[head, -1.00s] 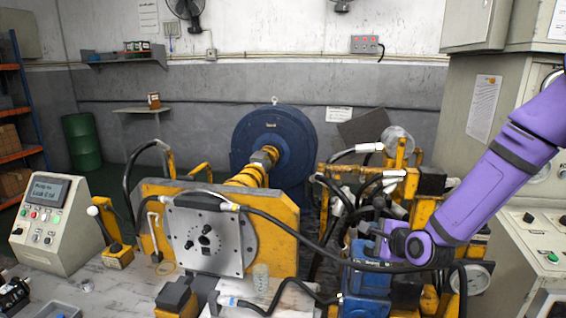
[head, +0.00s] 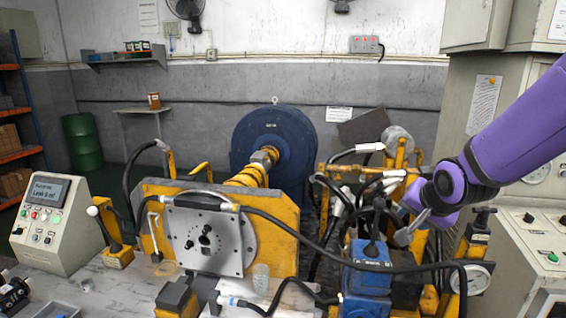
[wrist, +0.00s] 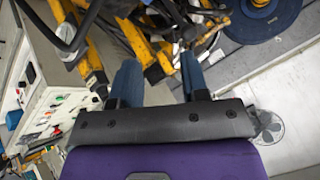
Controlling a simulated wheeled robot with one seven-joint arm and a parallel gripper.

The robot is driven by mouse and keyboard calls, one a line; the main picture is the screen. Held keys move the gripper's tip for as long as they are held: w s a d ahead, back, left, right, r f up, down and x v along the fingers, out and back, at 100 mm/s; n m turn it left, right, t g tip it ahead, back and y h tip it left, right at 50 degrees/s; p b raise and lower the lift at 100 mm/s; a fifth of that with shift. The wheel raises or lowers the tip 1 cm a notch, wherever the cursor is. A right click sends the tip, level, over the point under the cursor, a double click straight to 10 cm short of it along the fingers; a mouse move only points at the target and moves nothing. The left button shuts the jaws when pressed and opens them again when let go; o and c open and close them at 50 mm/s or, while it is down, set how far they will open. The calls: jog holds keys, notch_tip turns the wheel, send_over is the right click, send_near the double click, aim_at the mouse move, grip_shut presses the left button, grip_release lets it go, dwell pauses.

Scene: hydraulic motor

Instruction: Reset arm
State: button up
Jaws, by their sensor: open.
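My gripper (head: 407,232) is at the end of my purple arm (head: 500,160), at the right of the head view. It hangs above and right of the blue valve block (head: 368,272), which has a black lever (head: 374,236). In the wrist view my gripper (wrist: 158,80) shows two blue-grey fingers spread apart, with nothing held between them. I cannot tell from the head view whether its fingertips touch the black lever; they look apart from it. My arm covers part of the control cabinet behind it.
A yellow-framed motor rig (head: 275,218) with a grey plate and black hoses (head: 340,262) fills the middle. A control box (head: 50,232) with a screen stands at left. A gauge (head: 473,277) and grey console (head: 535,245) are at right. Open air lies above the rig.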

jog(key=s+d+r+n+g, duration=0.1)
jog(key=s+r+n, duration=0.2)
jog(key=s+r, duration=0.3)
jog(key=s+d+r+n+g, duration=0.1)
jog(key=s+r+n, duration=0.3)
jog(key=s, duration=1.3)
jog(key=shift+d+r+n+g, duration=0.15)
jog(key=shift+r+n+g, duration=0.25)
jog(key=shift+r, duration=0.55)
jog(key=shift+w, duration=0.1)
dwell(0.4)
